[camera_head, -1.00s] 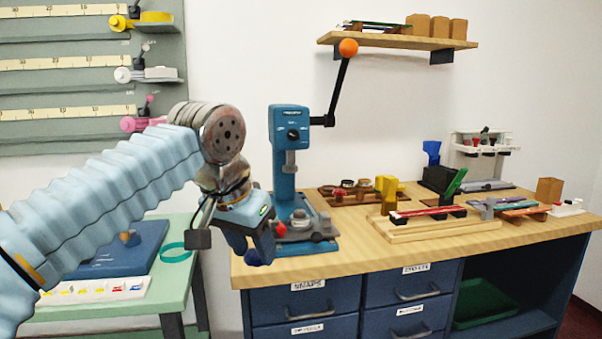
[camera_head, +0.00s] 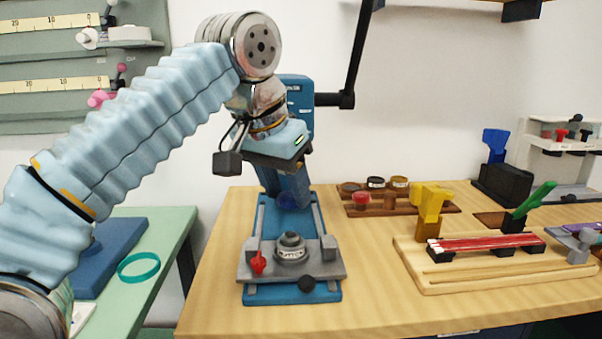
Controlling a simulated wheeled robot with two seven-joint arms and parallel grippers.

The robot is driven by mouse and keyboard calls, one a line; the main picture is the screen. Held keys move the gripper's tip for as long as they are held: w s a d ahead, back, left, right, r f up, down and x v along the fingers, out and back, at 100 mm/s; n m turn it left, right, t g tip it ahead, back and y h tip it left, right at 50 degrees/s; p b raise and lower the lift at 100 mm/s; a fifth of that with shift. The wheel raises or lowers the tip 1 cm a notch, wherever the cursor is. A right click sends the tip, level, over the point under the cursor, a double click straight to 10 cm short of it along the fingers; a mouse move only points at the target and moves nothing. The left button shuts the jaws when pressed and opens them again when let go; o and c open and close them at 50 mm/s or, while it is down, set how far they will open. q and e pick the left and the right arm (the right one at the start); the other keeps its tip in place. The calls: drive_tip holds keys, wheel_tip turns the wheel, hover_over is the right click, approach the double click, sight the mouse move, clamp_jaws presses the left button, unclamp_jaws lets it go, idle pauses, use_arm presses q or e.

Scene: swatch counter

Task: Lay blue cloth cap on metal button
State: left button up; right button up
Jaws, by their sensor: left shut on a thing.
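My left gripper (camera_head: 285,182) points downward in front of the blue press column. It is shut on the blue cloth cap (camera_head: 292,201), a small dark blue rounded piece showing at its fingertips. The cap is partly hidden by the fingers. Below and apart from it, a round metal holder (camera_head: 291,251) sits on the grey plate of the press. The metal button (camera_head: 290,238) seems to be the small dark grey top of this holder, but it is too small to make out clearly. My right gripper is out of view.
The press lever (camera_head: 360,60) rises behind. A wooden tray (camera_head: 470,284) with red strips stands to the right. Bare tabletop (camera_head: 375,270) lies between.

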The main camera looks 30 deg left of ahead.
sight(289, 235)
use_arm(q)
wheel_tip(289, 235, down, 4)
drive_tip(key=shift+b, duration=0.9)
drive_tip(key=shift+f+b, duration=0.7)
drive_tip(key=shift+b, duration=0.05)
drive_tip(key=shift+s, duration=0.2)
drive_tip(key=shift+f+b, duration=0.3)
drive_tip(key=shift+f, duration=0.3)
idle(0.5)
drive_tip(key=o, duration=0.8)
drive_tip(key=shift+c, duration=0.2)
drive_tip(key=p+v, duration=0.4)
drive_tip(key=v, duration=0.9)
drive_tip(key=shift+s+r, duration=0.15)
drive_tip(key=shift+r, duration=0.25)
